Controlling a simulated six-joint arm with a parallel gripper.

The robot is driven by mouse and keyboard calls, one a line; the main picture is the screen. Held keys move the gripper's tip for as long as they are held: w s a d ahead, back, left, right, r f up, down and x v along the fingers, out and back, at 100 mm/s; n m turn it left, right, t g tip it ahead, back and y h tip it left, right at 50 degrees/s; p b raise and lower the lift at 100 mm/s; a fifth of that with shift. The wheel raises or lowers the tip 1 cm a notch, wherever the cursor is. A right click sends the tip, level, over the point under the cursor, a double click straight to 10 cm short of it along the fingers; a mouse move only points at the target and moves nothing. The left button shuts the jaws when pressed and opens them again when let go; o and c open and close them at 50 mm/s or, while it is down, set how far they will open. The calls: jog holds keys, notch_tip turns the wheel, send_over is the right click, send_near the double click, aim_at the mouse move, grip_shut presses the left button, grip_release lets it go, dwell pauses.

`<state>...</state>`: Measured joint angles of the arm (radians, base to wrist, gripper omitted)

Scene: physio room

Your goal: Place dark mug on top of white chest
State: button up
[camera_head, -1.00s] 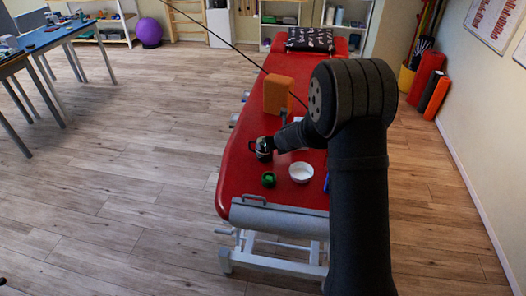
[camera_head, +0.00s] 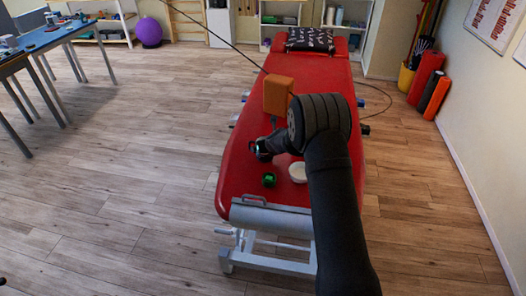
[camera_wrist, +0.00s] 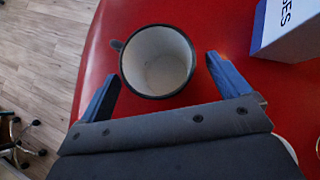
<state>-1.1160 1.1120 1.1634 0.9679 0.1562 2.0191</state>
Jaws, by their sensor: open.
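The dark mug (camera_wrist: 158,62) stands upright on the red treatment table in the wrist view, with a dark rim, pale empty inside and its handle at upper left. My gripper (camera_wrist: 161,74) is open, with one blue-grey finger on each side of the mug, apart from it. In the head view my gripper (camera_head: 264,149) is low over the table's left side, and the mug is hard to separate from it. A white cabinet (camera_head: 220,28) stands by the back wall; I cannot tell whether it is the white chest.
On the red table (camera_head: 240,185) are an orange block (camera_head: 277,95), a white bowl (camera_head: 298,172), a green-and-black round object (camera_head: 269,180) and a patterned pillow (camera_head: 310,39). A white box with blue edges and lettering (camera_wrist: 285,30) lies right of the mug.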

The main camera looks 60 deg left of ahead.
aim_at(264, 138)
jog(key=shift+x, duration=1.75)
jog(key=shift+c, duration=0.2)
jog(key=c, duration=1.3)
jog(key=shift+r, duration=0.15)
jog(key=shift+r, duration=0.85)
notch_tip(264, 138, up, 2)
jog(key=shift+r, duration=0.25)
jog(key=w+d+r, duration=0.2)
jog(key=d, duration=0.1)
jog(key=w+d+r, duration=0.2)
jog(key=d, duration=0.1)
jog(key=w+d+r, duration=0.2)
jog(key=d, duration=0.1)
jog(key=shift+w+d+r, duration=0.3)
jog(key=shift+d+r, duration=0.05)
jog(key=shift+d, duration=0.05)
